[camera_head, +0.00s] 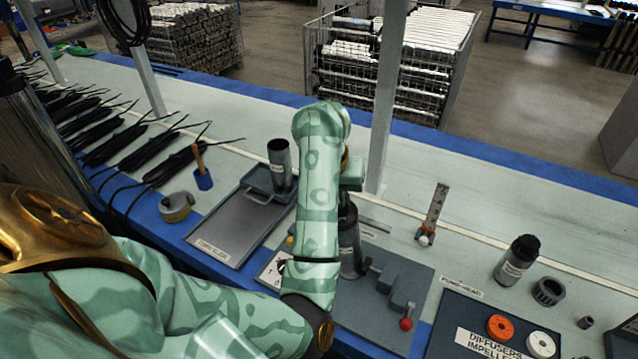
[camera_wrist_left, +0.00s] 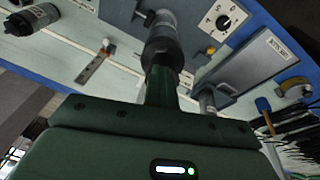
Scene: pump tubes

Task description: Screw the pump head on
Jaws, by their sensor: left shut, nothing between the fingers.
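A grey pump tube (camera_head: 349,245) with a pale label stands upright in the clamp fixture (camera_head: 400,285) with a red-knobbed lever. Its dark upper end, possibly the pump head, also shows in the left wrist view (camera_wrist_left: 162,48). My left gripper (camera_head: 350,195) is over this upper end, its fingers (camera_wrist_left: 163,75) shut with nothing between them. Whether the fingertips touch the top is hidden. My arm covers part of the fixture. A labelled grey cylinder with a black top (camera_head: 516,260) stands at the right, behind the "pump head" sign. My right gripper is not in view.
A grey tray (camera_head: 232,232) and an upright grey cup (camera_head: 280,165) are left of my arm. A control box with a dial (camera_wrist_left: 222,20) is near the fixture.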

